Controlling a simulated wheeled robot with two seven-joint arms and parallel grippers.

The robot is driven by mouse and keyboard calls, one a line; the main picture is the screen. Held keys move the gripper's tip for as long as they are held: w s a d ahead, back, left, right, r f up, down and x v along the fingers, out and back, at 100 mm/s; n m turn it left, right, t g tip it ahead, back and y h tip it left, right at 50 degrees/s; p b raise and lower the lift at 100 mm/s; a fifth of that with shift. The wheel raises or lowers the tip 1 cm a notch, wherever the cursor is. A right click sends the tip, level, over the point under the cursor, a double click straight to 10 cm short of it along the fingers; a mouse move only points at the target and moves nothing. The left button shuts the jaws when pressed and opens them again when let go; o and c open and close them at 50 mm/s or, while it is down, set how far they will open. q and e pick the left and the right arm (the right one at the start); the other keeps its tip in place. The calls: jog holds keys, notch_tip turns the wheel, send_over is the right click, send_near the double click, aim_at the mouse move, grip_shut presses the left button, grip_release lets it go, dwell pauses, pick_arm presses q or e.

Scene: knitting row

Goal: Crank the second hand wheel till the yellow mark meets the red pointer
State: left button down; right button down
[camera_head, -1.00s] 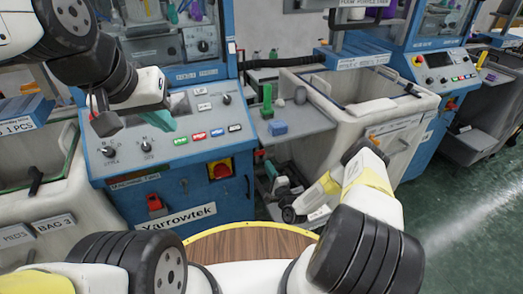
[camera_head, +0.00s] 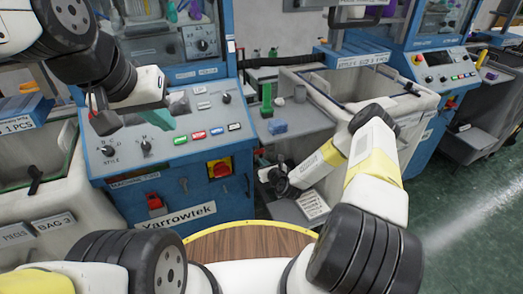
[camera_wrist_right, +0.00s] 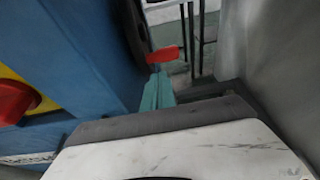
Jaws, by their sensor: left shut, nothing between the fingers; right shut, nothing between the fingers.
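My left gripper (camera_head: 130,118) is shut and empty above the blue Yarrowtek machine's control panel. My right gripper (camera_head: 262,165) is low beside that machine's right side, partly hidden by its own wrist. In the right wrist view its teal fingers (camera_wrist_right: 158,92) are shut with nothing between them. Just beyond their tips is a red flat piece (camera_wrist_right: 162,55), perhaps the red pointer. A dark curved rim (camera_wrist_right: 134,30) stands on the blue side wall next to it, perhaps part of the hand wheel. Most of that rim is out of view. I see no yellow mark on it.
A red switch on a yellow plate (camera_head: 220,168) is on the machine's front; it also shows in the right wrist view (camera_wrist_right: 14,100). A grey shelf (camera_head: 305,122) and a pale bin (camera_head: 345,100) stand to the right. Green floor (camera_head: 465,220) is clear at the far right.

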aim_at(257, 154)
jog(key=x, duration=0.4)
jog(key=shift+w+a+f, duration=0.1)
jog(key=shift+w, duration=0.25)
jog(key=shift+s+r, duration=0.25)
jog(key=shift+r, duration=0.9)
jog(key=shift+r, duration=0.1)
